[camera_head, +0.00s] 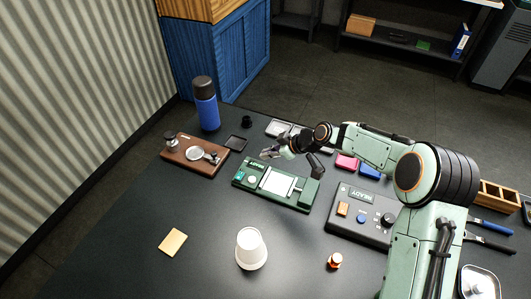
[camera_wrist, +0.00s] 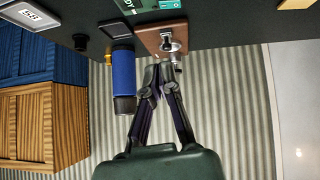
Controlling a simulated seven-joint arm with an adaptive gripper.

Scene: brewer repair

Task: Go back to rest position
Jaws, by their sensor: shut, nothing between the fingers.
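My gripper (camera_head: 272,152) is held in the air above the back of the dark table (camera_head: 110,240), over the far edge of a green device (camera_head: 299,197). In the wrist view my gripper (camera_wrist: 158,68) has its fingers together with nothing between them. A brown board (camera_head: 180,162) with metal parts lies to its left in the head view. The board also shows beyond the fingertips in the wrist view (camera_wrist: 150,42). A blue bottle with a dark cap (camera_head: 206,112) stands upright behind the board. It shows left of the fingers in the wrist view (camera_wrist: 123,72).
A white cup (camera_head: 250,240) and a tan block (camera_head: 173,241) are at the front. An orange-and-white small item (camera_head: 335,261) lies to their right. A grey READY panel (camera_head: 350,222) sits beside my arm. Pliers (camera_head: 490,228) are at the right. The left front of the table is clear.

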